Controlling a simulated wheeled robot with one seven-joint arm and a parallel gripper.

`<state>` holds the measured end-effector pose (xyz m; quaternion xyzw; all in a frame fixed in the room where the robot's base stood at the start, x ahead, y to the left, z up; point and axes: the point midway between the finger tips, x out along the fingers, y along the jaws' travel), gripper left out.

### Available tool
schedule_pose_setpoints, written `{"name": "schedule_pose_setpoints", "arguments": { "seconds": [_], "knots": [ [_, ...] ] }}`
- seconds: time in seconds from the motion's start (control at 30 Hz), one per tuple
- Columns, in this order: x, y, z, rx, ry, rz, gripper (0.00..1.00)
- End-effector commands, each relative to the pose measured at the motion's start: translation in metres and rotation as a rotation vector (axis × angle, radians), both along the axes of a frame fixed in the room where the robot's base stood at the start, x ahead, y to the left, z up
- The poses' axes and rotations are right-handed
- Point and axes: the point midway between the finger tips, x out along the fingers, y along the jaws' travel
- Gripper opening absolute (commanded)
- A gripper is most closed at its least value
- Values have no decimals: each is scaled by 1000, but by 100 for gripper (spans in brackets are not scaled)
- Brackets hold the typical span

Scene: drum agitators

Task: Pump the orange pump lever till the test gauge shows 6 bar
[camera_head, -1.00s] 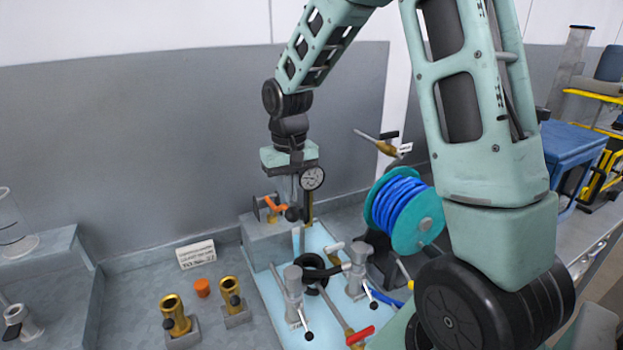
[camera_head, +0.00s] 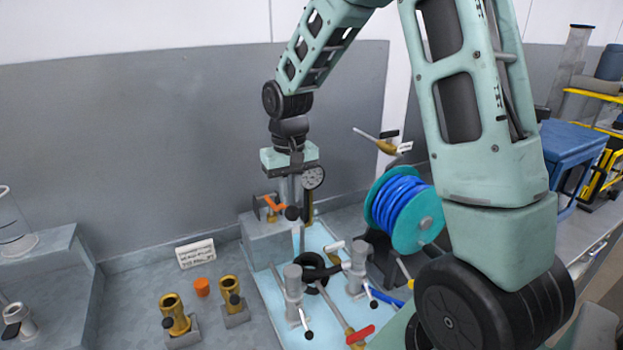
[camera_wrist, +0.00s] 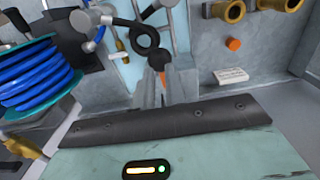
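The orange pump lever (camera_head: 271,204) sits on a grey block-like pump unit (camera_head: 262,240) at the back of the bench, in the middle of the head view. My gripper (camera_head: 288,196) points down right over the lever. In the wrist view my gripper's fingers (camera_wrist: 165,88) are close together, with a bit of orange (camera_wrist: 162,77) showing between or just beyond their tips. I cannot tell whether they grip it.
A blue hose reel (camera_head: 403,214) stands to the right. Grey valve posts (camera_head: 293,284) with a black hose loop stand in front on a pale blue mat. Brass fittings (camera_head: 173,313), an orange cap (camera_head: 202,287) and a white label (camera_head: 195,253) lie to the left.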

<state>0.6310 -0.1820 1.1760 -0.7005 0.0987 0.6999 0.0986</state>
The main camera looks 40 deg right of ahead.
Motion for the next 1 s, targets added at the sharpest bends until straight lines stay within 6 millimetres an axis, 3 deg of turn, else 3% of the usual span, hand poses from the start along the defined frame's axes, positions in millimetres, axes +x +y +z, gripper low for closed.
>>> {"name": "schedule_pose_setpoints", "arguments": {
  "seconds": [0.1,0.8,1.0],
  "knots": [
    [-2,0,-26,1,3,0,13],
    [-9,2,-133,1,4,0,13],
    [-8,2,-113,1,4,0,13]
  ]
}}
